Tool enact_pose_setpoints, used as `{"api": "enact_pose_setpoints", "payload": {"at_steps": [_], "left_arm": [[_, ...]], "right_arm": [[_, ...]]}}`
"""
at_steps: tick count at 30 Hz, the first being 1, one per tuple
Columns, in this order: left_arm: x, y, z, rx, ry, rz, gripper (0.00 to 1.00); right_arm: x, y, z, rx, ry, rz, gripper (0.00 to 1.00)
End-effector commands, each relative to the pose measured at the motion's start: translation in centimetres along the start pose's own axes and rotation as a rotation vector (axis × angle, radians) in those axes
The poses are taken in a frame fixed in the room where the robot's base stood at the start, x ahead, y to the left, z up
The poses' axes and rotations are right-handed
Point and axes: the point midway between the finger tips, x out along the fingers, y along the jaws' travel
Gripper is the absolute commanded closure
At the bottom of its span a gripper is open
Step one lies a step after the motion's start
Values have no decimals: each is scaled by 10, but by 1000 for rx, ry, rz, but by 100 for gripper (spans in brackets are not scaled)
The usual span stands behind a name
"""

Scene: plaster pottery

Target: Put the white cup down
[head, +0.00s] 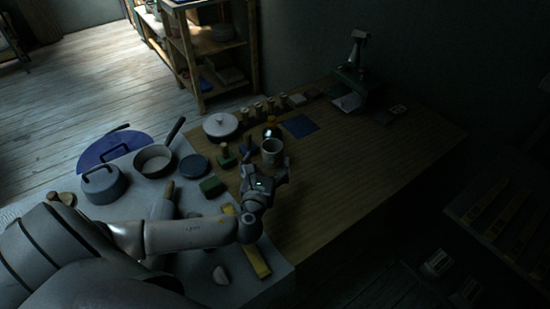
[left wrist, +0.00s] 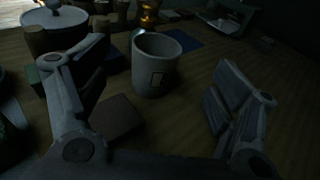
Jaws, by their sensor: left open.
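The white cup (head: 272,151) stands upright on the wooden table (head: 345,165), near the table's left side. In the left wrist view the cup (left wrist: 155,66) shows as a pale grey cylinder with a small rectangular mark on its side, resting on the wood. My left gripper (head: 268,178) is just on the near side of the cup. Its two fingers (left wrist: 160,92) are spread wide, with the cup beyond and between them and visible gaps on both sides. My right gripper is not seen.
A pan (head: 154,160) and grey pot (head: 103,184) are at left. The table's right part is mostly clear.

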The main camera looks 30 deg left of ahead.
Motion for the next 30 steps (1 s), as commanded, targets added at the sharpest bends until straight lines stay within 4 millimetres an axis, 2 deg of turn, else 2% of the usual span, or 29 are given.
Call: {"api": "enact_pose_setpoints", "payload": {"at_steps": [3, 6, 13, 21, 25, 30], "left_arm": [[22, 0, 1, -1, -3, 2, 15], [35, -1, 1, -1, -3, -1, 15], [51, -1, -1, -3, -2, -3, 15], [86, 2, -6, -2, -3, -3, 15], [95, 2, -6, -3, -1, -3, 15], [96, 2, -7, -3, 0, -5, 15]], "right_arm": [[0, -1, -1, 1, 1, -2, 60], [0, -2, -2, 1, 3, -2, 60], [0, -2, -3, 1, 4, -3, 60], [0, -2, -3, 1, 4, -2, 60], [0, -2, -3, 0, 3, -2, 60], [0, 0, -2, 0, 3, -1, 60]]}}
